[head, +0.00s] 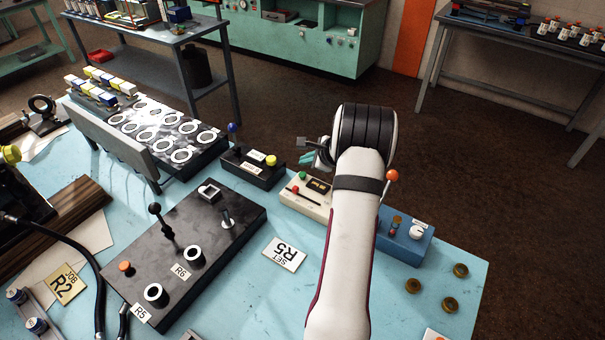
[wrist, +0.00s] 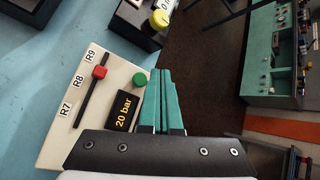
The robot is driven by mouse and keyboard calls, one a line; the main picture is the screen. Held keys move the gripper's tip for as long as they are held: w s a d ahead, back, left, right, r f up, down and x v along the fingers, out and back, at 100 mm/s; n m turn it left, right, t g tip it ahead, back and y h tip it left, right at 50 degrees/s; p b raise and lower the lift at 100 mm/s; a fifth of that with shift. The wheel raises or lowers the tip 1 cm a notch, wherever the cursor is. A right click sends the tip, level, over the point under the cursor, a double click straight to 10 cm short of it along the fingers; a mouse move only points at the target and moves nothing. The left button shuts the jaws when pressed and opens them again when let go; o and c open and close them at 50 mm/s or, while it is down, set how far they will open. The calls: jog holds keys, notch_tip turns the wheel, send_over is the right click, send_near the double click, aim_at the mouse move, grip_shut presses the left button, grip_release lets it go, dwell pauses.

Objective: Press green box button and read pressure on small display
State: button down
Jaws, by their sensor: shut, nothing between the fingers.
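The cream box (head: 305,199) stands near the table's far edge; it also shows in the wrist view (wrist: 60,147). On it are a green round button (wrist: 140,79), a small black display (wrist: 123,110) reading "20 bar" in yellow, and a red slider knob (wrist: 100,72) in a slot beside labels R7, R8 and R9. The knob is towards the R9 end. My gripper (wrist: 160,71) is shut and empty, with its teal fingers together. In the wrist view the fingers lie just right of the green button; I cannot tell their height above it. In the head view my gripper (head: 307,159) is partly hidden by my arm.
A black box with a yellow knob (head: 252,169) is left of the cream box. A blue box (head: 405,245) is at right, partly behind my arm. Several brass rings (head: 450,304) lie at right.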

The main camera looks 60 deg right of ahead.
notch_tip(320, 180, up, 3)
jog(key=shift+r, duration=0.1)
dwell(0.8)
jog(key=w+a+r+n+y, duration=0.2)
jog(key=w+a+r+n, duration=0.1)
jog(key=a, duration=0.4)
jog(key=w+a+r+n+y, duration=0.1)
jog(key=w+a+r+n, duration=0.15)
jog(key=a, duration=0.45)
jog(key=a+r+n+g+y, duration=0.1)
jog(key=a+r+n+y, duration=0.15)
jog(key=a, duration=0.65)
jog(key=a+r+n+g+y, duration=0.15)
jog(key=a+n, duration=0.25)
jog(key=a, duration=0.5)
jog(key=s+a+r+n+g, duration=0.2)
jog(key=s+a+n+g, duration=0.5)
jog(key=s+a, duration=1)
jog(key=s+a+f+n+h, duration=0.1)
jog(key=s+f+n+h, duration=0.1)
jog(key=s+n, duration=0.4)
jog(key=shift+s+a, duration=0.4)
jog(key=shift+s, duration=0.65)
